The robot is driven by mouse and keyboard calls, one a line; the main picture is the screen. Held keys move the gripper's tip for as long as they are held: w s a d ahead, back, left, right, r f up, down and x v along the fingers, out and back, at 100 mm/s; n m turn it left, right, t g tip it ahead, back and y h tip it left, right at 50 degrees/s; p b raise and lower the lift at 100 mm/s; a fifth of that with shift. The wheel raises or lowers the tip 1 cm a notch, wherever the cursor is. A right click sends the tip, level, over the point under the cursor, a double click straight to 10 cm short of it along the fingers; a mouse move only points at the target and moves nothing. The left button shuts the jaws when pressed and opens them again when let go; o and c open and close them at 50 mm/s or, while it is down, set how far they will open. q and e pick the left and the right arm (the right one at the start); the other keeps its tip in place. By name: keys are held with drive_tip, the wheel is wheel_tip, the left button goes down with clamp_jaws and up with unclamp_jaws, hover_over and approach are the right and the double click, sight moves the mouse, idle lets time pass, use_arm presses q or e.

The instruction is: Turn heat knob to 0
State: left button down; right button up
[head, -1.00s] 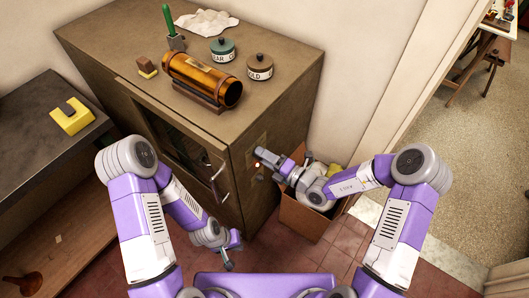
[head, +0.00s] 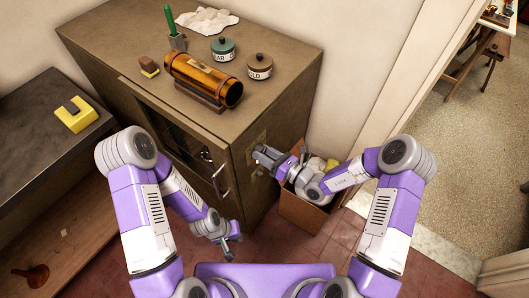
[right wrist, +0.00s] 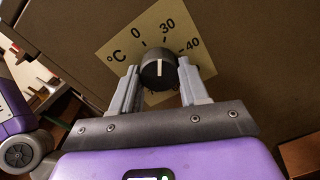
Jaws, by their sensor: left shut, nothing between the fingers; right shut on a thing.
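The black heat knob (right wrist: 158,67) sits on a cream dial plate (right wrist: 116,62) marked °C, 0, 30 and 40. A white line runs upright across the knob's face in the right wrist view; 0 is at the plate's upper left and 40 at the right. My right gripper (right wrist: 160,90) has a finger on each side of the knob and is shut on it. In the head view my right gripper (head: 257,157) is at the side of the brown cabinet (head: 236,158) and hides the knob. My left gripper (head: 230,244) is shut and empty, low before the cabinet.
An open cardboard box (head: 303,214) is below my right forearm. The cabinet door handle (head: 221,180) is near my left arm.

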drive_tip(key=n, duration=0.7)
drive_tip(key=shift+w, duration=0.1)
idle(0.5)
drive_tip(key=o, duration=1)
drive_tip(key=shift+o, duration=0.2)
drive_tip(key=shift+d, duration=0.15)
drive_tip(key=v, duration=0.7)
drive_tip(key=shift+p, duration=0.4)
drive_tip(key=shift+d, duration=0.1)
